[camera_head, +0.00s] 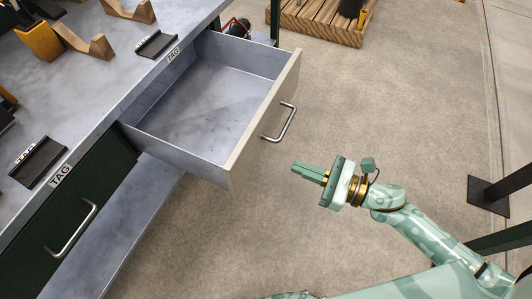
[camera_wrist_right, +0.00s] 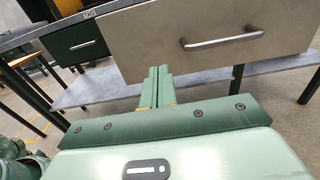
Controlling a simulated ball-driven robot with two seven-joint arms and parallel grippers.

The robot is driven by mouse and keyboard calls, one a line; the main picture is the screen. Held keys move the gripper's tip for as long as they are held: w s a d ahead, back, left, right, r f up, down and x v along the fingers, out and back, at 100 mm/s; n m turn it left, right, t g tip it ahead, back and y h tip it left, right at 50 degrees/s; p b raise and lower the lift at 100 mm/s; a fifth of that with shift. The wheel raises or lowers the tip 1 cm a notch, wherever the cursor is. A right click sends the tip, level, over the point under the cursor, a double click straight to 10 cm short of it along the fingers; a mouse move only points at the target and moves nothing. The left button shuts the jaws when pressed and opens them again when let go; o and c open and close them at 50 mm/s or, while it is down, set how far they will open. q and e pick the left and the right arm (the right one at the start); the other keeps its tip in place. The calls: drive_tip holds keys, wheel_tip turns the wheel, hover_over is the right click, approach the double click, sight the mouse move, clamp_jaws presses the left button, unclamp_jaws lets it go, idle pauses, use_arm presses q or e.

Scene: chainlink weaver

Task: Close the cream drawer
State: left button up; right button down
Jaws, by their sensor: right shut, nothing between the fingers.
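The cream drawer (camera_head: 265,121) is pulled out from under the grey worktop in the head view. Its inside is bare grey, and a metal bar handle (camera_head: 283,123) is on its front. In the right wrist view the cream front (camera_wrist_right: 160,38) fills the upper part, with the handle (camera_wrist_right: 222,40) right of the fingers. My right gripper (camera_head: 294,168) is shut and empty, in front of the drawer, pointing toward its front near the lower end. In the wrist view the fingers (camera_wrist_right: 157,72) overlap the front's lower edge; I cannot tell whether they touch. My left gripper is not in view.
A dark green drawer (camera_head: 75,215) with its own handle is shut beside it. The worktop (camera_head: 95,95) carries wooden holders and black tag stands. A wooden pallet (camera_head: 318,22) lies on the floor behind. The floor right of the drawer is mostly clear.

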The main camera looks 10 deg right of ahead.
sight(254, 150)
drive_tip(key=x, duration=0.8)
drive_tip(key=shift+b, duration=0.35)
drive_tip(key=shift+w+a, duration=0.4)
drive_tip(key=shift+a, duration=0.1)
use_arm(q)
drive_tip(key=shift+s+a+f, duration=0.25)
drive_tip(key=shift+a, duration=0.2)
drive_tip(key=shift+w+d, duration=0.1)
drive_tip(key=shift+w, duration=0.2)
use_arm(e)
drive_tip(key=shift+w+a, duration=0.1)
